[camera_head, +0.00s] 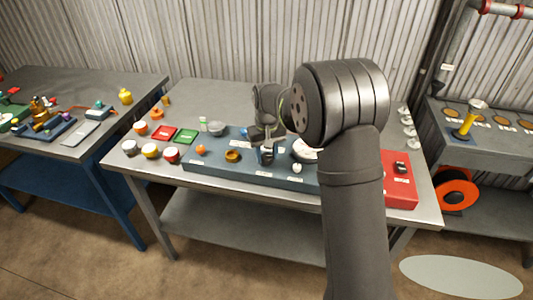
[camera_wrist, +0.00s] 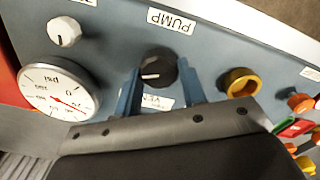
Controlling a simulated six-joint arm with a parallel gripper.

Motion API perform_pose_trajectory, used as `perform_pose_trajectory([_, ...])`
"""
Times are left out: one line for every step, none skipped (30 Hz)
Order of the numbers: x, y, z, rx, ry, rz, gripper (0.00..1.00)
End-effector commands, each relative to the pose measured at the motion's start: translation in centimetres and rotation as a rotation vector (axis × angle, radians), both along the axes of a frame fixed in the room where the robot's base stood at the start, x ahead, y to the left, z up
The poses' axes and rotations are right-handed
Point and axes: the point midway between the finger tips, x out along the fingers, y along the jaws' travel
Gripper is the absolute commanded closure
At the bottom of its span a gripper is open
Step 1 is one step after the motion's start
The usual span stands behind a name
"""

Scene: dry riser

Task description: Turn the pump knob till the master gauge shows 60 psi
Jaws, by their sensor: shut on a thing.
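The black pump knob (camera_wrist: 158,68) sits on the blue-grey panel below an upside-down PUMP label (camera_wrist: 171,20) in the wrist view. My gripper (camera_wrist: 161,88) has one blue finger on each side of the knob and is shut on it. A white round gauge (camera_wrist: 58,92) marked psi, with a red needle, is left of the knob; its small figures are too blurred for an exact reading. In the head view my gripper (camera_head: 266,154) is over the panel (camera_head: 210,170). It hides the knob, and my arm partly covers the gauge (camera_head: 305,149).
A white knob (camera_wrist: 64,31) lies near the gauge, and a yellow ring-shaped fitting (camera_wrist: 242,82) is right of the pump knob. A red box (camera_head: 400,185) stands at the table's right end. Several cups and green and red pads (camera_head: 187,136) fill the left side.

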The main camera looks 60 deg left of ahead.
Motion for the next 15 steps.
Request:
perform_pose_trajectory([0.05,0.01,0.07,0.001,0.0,-0.044,0.85])
perform_pose_trajectory([0.06,0.01,0.07,0.001,0.0,-0.072,0.85])
perform_pose_trajectory([0.07,0.0,0.07,0.001,0.0,-0.11,0.85])
perform_pose_trajectory([0.08,0.0,0.07,0.001,0.0,-0.139,0.85])
perform_pose_trajectory([0.09,0.0,0.07,0.001,0.0,-0.167,0.85])
perform_pose_trajectory([0.1,0.0,0.08,0.001,0.0,-0.205,0.85])
perform_pose_trajectory([0.11,-0.02,0.08,0.001,0.0,-0.234,0.85])
perform_pose_trajectory([0.11,-0.02,0.08,0.001,0.0,-0.262,0.85])
perform_pose_trajectory([0.13,-0.02,0.08,0.001,0.0,-0.3,0.85])
perform_pose_trajectory([0.14,-0.03,0.08,0.001,0.0,-0.329,0.85])
perform_pose_trajectory([0.14,-0.03,0.08,0.001,0.0,-0.357,0.85])
perform_pose_trajectory([0.15,-0.04,0.08,0.001,0.0,-0.395,0.85])
perform_pose_trajectory([0.15,-0.05,0.08,0.001,0.0,-0.424,0.85])
perform_pose_trajectory([0.16,-0.05,0.08,0.001,0.0,-0.452,0.85])
perform_pose_trajectory([0.17,-0.06,0.08,0.001,0.0,-0.49,0.85])
